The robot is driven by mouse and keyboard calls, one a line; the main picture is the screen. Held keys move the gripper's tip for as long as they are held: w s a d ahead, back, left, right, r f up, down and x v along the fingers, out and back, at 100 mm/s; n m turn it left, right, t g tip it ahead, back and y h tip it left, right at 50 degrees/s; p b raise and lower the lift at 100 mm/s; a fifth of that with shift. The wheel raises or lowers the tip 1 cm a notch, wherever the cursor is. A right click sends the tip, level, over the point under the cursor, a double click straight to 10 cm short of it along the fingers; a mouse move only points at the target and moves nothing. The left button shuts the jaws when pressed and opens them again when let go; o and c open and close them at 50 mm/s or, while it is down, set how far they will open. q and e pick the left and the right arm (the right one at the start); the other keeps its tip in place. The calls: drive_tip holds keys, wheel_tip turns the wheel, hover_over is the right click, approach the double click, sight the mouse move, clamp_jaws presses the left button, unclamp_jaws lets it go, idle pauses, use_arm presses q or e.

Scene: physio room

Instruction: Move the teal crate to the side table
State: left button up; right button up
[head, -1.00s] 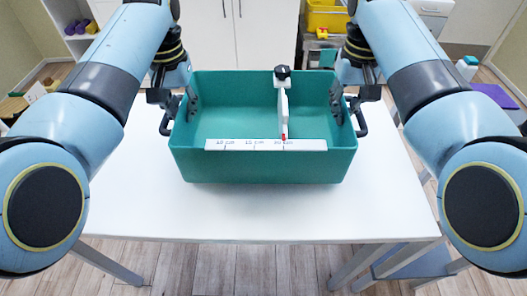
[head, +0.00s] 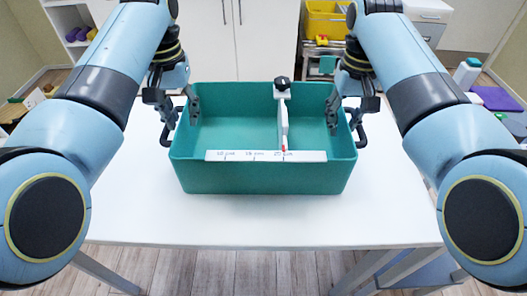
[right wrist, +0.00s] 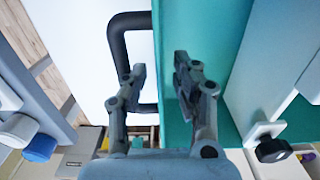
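The teal crate (head: 262,181) stands upright on a white table (head: 262,222). It has dark side handles, a white scale strip on its front rim, and a white slider with a black knob and red tip. My left gripper (head: 178,112) is open at the crate's left wall, one finger inside and one outside by the handle. My right gripper (head: 346,112) is open and likewise straddles the right wall. The right wrist view shows its fingers (right wrist: 160,75) apart, with teal wall between them and the handle (right wrist: 118,45) beside the outer finger. Wall contact is unclear.
The white tabletop is clear around the crate. White cabinets (head: 240,35) stand behind. A yellow bin (head: 325,20) on a metal rack is at the back. Shelves are at the back left, and a white bottle (head: 467,72) and purple item (head: 496,98) at the right.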

use_arm(q)
wheel_tip(320, 180, up, 5)
drive_tip(key=shift+r, duration=0.1)
use_arm(e)
drive_tip(key=shift+r, duration=0.1)
use_arm(q)
drive_tip(key=shift+r, duration=0.1)
use_arm(e)
drive_tip(key=shift+r, duration=0.35)
wheel_tip(320, 180, up, 7)
drive_tip(key=shift+f, duration=0.15)
use_arm(q)
drive_tip(key=shift+s, duration=0.15)
use_arm(e)
drive_tip(key=shift+s+f, duration=0.1)
